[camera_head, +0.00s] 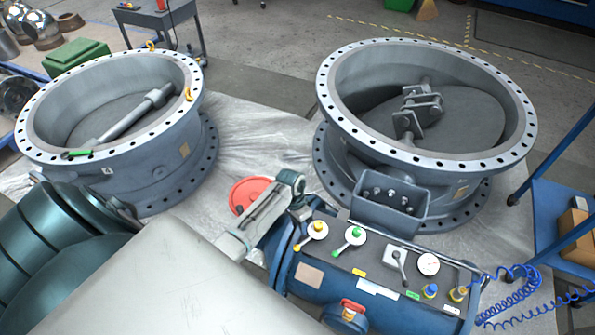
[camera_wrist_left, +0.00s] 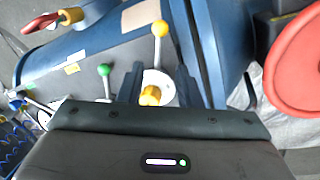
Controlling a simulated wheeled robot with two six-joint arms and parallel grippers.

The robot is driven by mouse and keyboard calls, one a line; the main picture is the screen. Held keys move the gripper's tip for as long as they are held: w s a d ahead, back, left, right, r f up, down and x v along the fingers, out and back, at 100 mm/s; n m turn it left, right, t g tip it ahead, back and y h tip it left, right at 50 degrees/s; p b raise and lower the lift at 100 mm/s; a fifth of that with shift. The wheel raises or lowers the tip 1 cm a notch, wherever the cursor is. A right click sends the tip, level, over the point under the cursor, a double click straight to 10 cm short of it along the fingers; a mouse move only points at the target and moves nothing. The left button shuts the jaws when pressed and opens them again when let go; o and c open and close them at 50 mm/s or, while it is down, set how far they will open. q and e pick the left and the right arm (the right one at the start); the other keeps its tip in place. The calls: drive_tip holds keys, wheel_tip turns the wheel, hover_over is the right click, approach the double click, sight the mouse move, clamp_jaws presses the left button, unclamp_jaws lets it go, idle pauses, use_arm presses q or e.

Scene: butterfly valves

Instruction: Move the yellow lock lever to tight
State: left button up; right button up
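The yellow lock lever (camera_head: 317,229) is on the blue control box, with a yellow hub on a white round base. Its arm points to the lower left in the head view and ends in a yellow ball. In the left wrist view the yellow lever (camera_wrist_left: 160,45) runs up from its hub to the ball. My left gripper (camera_head: 303,212) is over the box's left end, close to this lever. In the wrist view its two dark fingers (camera_wrist_left: 157,82) stand apart on either side of the hub, with gaps beside it. My right gripper is not in view.
A green-knobbed lever (camera_head: 354,236), a grey lever (camera_head: 398,258) and a gauge (camera_head: 428,264) stand to the right on the box. A red wheel (camera_head: 250,194) is beside my gripper. Two large valve bodies (camera_head: 335,150) (camera_head: 190,160) stand behind. Blue coiled hose (camera_head: 515,285) lies right.

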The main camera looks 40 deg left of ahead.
use_arm(q)
drive_tip(key=shift+a+r, duration=0.15)
drive_tip(key=shift+r, duration=0.55)
drive_tip(key=shift+a+r, duration=0.1)
drive_tip(key=shift+r, duration=0.6)
